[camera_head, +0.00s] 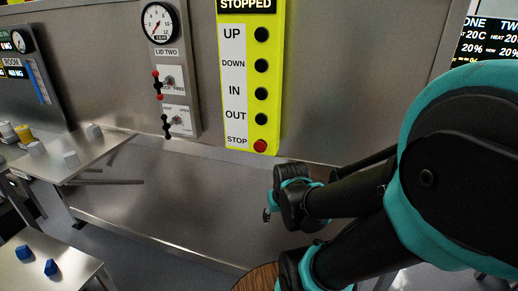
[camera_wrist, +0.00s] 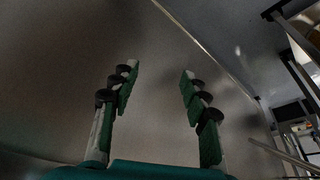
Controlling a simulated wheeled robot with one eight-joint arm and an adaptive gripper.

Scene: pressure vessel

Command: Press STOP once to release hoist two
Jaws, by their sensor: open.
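The red STOP button (camera_head: 260,146) is at the bottom of a yellow hoist panel (camera_head: 274,80) on the metal wall in the head view. Black UP, DOWN, IN and OUT buttons sit in a column above it. The sign on top reads STOPPED. My gripper (camera_head: 268,214) is below the panel and apart from the button, with its fingertips small in this view. In the wrist view my gripper (camera_wrist: 158,75) is open and empty, with both fingers spread before a bare metal surface. The STOP button does not show in the wrist view.
Left of the panel is a LID TWO board with a gauge (camera_head: 160,23) and two levers (camera_head: 170,82). A metal table (camera_head: 90,152) with small blocks stands at the left. Blue pieces (camera_head: 51,267) lie on a nearer table. The wall below the panel is clear.

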